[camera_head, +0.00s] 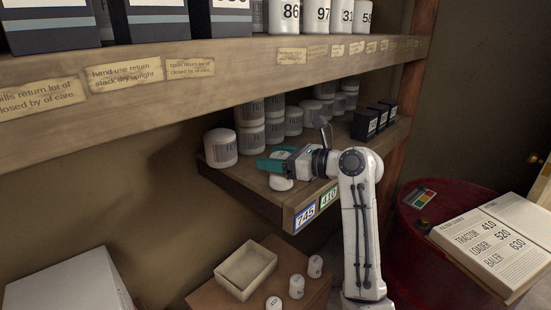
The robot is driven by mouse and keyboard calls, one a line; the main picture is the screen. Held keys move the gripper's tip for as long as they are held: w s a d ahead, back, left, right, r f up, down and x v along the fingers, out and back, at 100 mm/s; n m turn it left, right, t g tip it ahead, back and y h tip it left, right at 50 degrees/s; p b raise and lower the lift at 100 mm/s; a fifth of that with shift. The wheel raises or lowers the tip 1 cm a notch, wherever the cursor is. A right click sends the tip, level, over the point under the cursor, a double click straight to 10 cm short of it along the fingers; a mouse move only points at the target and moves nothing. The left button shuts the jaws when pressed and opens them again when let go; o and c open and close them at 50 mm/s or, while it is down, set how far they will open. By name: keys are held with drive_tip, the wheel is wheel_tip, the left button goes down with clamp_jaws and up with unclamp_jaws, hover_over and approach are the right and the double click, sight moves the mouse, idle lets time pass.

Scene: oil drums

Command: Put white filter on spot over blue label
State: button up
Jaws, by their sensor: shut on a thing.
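My gripper (268,163), with teal fingers, reaches left over the lower shelf near its front left corner. It is shut on a white filter (281,184), which shows below the fingers, partly hidden by them. The filter looks close to the shelf surface; I cannot tell whether it touches. The blue label (305,216), reading 745, is on the shelf's front edge, below and right of the filter. A green label (328,200), reading 410, is to the right of the blue one.
Other white filters (221,147) stand at the left and back of the lower shelf (245,189), with black boxes (365,124) at right. The upper shelf (240,68) overhangs. Below are an open box (245,269) and small white filters (297,286). An open book (495,241) lies on a red drum (425,255).

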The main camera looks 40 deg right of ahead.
drive_tip(key=shift+f, duration=0.35)
drive_tip(key=shift+f, duration=0.15)
drive_tip(key=o, duration=1.2)
drive_tip(key=b+v, duration=0.1)
drive_tip(key=v, duration=1.1)
drive_tip(key=shift+s+b, duration=0.1)
drive_tip(key=shift+b, duration=0.3)
